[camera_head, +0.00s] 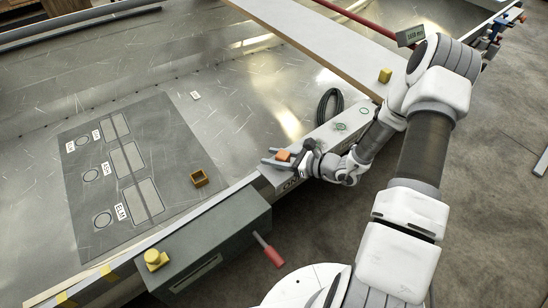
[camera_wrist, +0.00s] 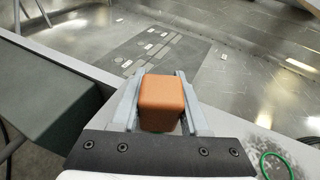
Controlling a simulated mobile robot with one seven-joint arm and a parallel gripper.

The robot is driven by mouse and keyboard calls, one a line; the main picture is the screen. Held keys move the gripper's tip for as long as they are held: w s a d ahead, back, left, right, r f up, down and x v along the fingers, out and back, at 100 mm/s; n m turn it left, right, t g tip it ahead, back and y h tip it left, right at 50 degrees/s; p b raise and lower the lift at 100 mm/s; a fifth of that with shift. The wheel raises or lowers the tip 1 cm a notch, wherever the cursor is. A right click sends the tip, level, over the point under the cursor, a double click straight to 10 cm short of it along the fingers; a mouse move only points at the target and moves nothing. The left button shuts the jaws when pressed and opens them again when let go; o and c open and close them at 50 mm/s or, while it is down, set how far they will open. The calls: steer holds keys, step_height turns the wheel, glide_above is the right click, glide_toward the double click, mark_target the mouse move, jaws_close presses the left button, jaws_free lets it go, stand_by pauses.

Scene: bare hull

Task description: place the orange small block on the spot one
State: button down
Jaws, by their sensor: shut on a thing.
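The orange block (camera_head: 283,155) is between the two fingers of my gripper (camera_head: 273,156), above the end of a pale beam. In the wrist view the orange block (camera_wrist: 162,103) sits between the pale fingers of my gripper (camera_wrist: 160,98). A dark grey mat (camera_head: 172,132) lies on the metal hull floor to the left. It bears three pale rectangles (camera_head: 127,160) and three outlined circles (camera_head: 89,175) with small white labels (camera_head: 107,169). The label text is too small to read surely, and I cannot tell which place is spot one. The mat also shows in the wrist view (camera_wrist: 185,62).
A grey-green case (camera_head: 215,240) with a yellow knob (camera_head: 155,258) and a red-handled lever (camera_head: 268,252) stands in front. A black cable coil (camera_head: 329,105) and a yellow block (camera_head: 385,75) are to the right.

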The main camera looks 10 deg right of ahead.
steer(key=shift+f, duration=0.15)
steer(key=shift+c, duration=2.1)
jaws_free()
steer(key=shift+r, duration=0.25)
steer(key=p+v, duration=0.2)
steer(key=v, duration=1)
